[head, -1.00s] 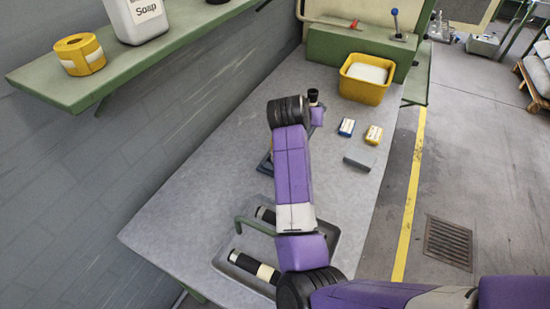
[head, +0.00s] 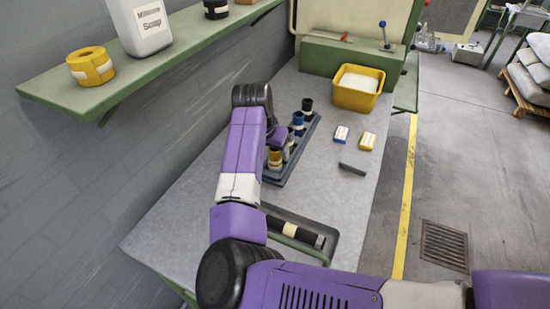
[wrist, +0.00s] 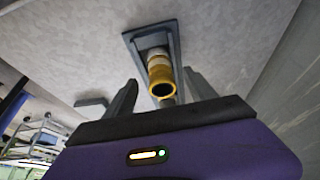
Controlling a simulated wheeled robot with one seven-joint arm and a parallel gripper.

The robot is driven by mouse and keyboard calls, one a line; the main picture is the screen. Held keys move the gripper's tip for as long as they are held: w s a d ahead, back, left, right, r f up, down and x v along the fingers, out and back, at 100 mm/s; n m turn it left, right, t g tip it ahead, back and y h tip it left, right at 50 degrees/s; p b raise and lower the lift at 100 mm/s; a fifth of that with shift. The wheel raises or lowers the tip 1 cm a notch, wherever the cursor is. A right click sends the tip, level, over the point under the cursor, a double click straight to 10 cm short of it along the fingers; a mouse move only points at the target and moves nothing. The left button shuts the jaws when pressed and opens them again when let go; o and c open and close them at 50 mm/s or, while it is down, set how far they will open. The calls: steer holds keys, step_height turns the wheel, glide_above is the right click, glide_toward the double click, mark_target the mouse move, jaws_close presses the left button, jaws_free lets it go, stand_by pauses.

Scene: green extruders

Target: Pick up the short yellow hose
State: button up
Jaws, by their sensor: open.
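The short yellow hose (head: 275,157) stands at the near end of a blue-grey rack (head: 309,146) on the bench, partly covered by my arm in the head view. In the wrist view the yellow hose (wrist: 160,76) shows its round open end and a pale band. My gripper (wrist: 160,80) is open and empty, with one finger on each side of the hose in the picture. I cannot tell whether the fingertips reach its depth. In the head view my arm hides the fingers.
A black hose (head: 307,104) and a blue hose (head: 298,118) stand in the same rack. A yellow bin (head: 356,97) stands behind. A recessed tray (head: 333,238) holds a long black hose. A shelf (head: 150,75) runs along the left wall.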

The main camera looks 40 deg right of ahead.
mark_target(275, 157)
steer(key=p+x, duration=0.1)
steer(key=x, duration=0.4)
steer(key=shift+c, duration=0.5)
jaws_close()
